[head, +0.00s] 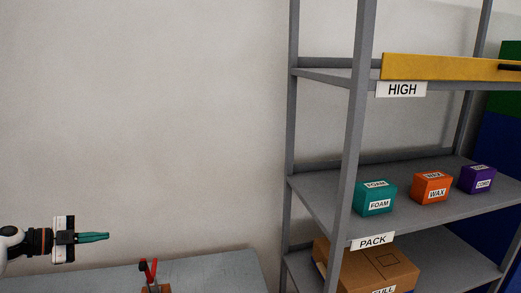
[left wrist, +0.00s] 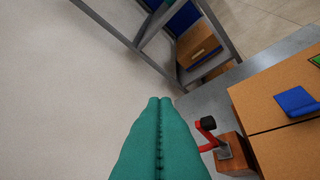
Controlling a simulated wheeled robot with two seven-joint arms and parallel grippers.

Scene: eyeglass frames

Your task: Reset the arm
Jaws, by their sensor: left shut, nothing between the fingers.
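My left gripper (head: 105,237) comes in from the left edge in the head view, with teal fingers pointing right. It is shut and empty, held in the air above and left of the grey table. In the left wrist view its closed teal fingers (left wrist: 160,105) fill the lower middle, pressed together along a dark seam. My right gripper is in neither view. No eyeglass frames can be made out in these views.
A red-handled tool (head: 148,270) stands on a brown block on the grey table (head: 215,272). A grey shelf rack (head: 355,120) at the right holds FOAM (head: 375,198), WAX (head: 431,188) and purple (head: 478,180) boxes, with a cardboard box (head: 390,272) below. White wall fills the left.

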